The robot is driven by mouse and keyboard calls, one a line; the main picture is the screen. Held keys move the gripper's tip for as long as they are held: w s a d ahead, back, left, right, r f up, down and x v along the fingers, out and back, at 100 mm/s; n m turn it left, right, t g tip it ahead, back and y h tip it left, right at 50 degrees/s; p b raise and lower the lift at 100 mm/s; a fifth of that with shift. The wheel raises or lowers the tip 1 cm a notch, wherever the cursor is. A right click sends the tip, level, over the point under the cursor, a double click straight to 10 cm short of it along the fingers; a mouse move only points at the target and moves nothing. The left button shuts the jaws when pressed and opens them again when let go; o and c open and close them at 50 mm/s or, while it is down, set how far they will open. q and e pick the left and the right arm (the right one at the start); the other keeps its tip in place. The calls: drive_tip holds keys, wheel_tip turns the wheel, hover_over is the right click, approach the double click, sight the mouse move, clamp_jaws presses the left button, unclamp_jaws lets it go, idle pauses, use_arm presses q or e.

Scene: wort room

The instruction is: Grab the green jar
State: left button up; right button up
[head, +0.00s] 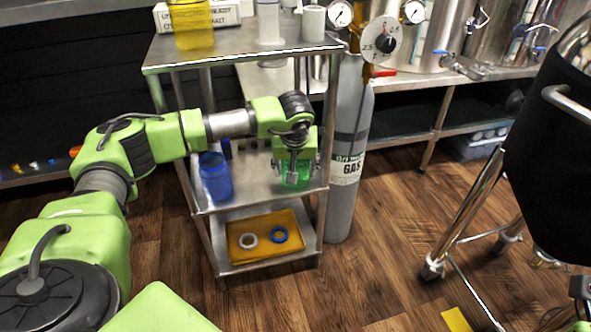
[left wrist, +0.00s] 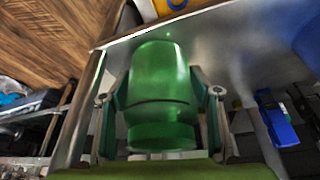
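The green jar (head: 298,178) stands on the middle shelf of a metal cart, at its right side in the head view, partly hidden behind my left gripper (head: 295,168). In the left wrist view the green jar (left wrist: 162,95) fills the space between the two fingers of my left gripper (left wrist: 162,105). The fingers lie along both sides of the jar. I cannot tell for sure whether they press on it. My right gripper does not show clearly; only a small dark part is at the lower right edge of the head view.
A blue jar (head: 215,178) stands left on the same shelf (head: 250,190). A yellow tray (head: 240,227) with two rings lies on the shelf below. A grey gas cylinder (head: 347,150) stands close to the cart's right. A yellow container (head: 190,25) is on the top shelf.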

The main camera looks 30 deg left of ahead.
use_arm(q)
drive_tip(key=c, duration=0.7)
